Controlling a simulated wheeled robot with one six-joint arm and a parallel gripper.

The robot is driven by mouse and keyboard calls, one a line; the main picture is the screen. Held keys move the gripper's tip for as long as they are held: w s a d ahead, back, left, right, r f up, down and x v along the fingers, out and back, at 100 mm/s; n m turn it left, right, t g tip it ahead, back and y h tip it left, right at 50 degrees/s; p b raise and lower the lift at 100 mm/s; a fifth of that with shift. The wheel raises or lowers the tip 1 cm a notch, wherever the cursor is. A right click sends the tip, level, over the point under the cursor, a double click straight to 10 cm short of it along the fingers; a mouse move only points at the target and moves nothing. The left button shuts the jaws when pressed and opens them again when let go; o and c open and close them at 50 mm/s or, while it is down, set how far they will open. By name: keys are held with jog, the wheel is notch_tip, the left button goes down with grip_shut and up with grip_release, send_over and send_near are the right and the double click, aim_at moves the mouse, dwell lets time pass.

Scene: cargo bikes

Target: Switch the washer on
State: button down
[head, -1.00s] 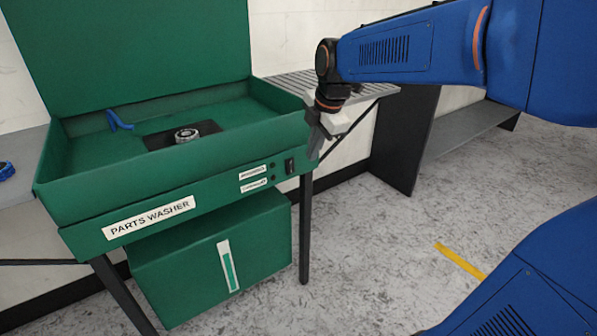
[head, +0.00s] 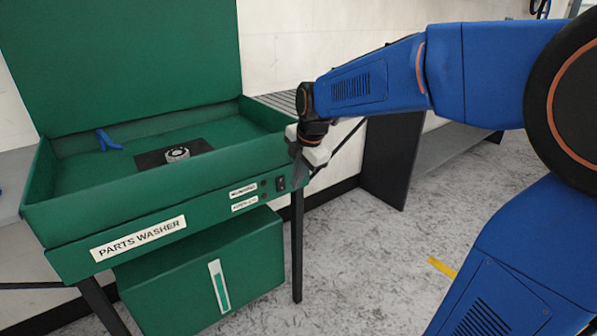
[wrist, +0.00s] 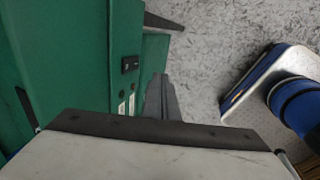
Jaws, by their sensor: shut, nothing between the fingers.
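The green parts washer (head: 185,215) stands at the left of the head view with its lid up. Its small black switch (head: 281,184) is at the right end of the front panel, beside two small dark indicator dots and white labels. In the wrist view the switch (wrist: 130,65) shows on the green panel, left of my fingers. My gripper (head: 295,176) is shut and empty, just right of the switch in the head view. In the wrist view my gripper (wrist: 160,78) points along the panel. I see no clear contact with the switch.
A metal ring part (head: 177,154) and a blue item (head: 108,141) lie in the washer basin. A green box (head: 205,270) sits beneath. A grey bench (head: 440,150) stands behind at right. Speckled floor (head: 370,270) in front is clear, with a yellow stripe.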

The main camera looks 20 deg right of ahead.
aim_at(285, 184)
jog(key=shift+w+a+f, duration=0.3)
jog(key=shift+w+f, duration=0.55)
jog(key=shift+w, duration=0.05)
jog(key=shift+w+a+f, duration=0.25)
jog(key=shift+w+f, duration=0.55)
jog(key=shift+w, duration=0.05)
jog(key=shift+w+a+f, duration=0.3)
jog(key=shift+w+f, duration=0.55)
jog(key=shift+w, duration=0.05)
jog(key=shift+w+a+f, duration=0.1)
jog(key=shift+w+f, duration=0.1)
jog(key=shift+w, duration=0.1)
jog(key=shift+r, duration=0.2)
jog(key=shift+r, duration=0.7)
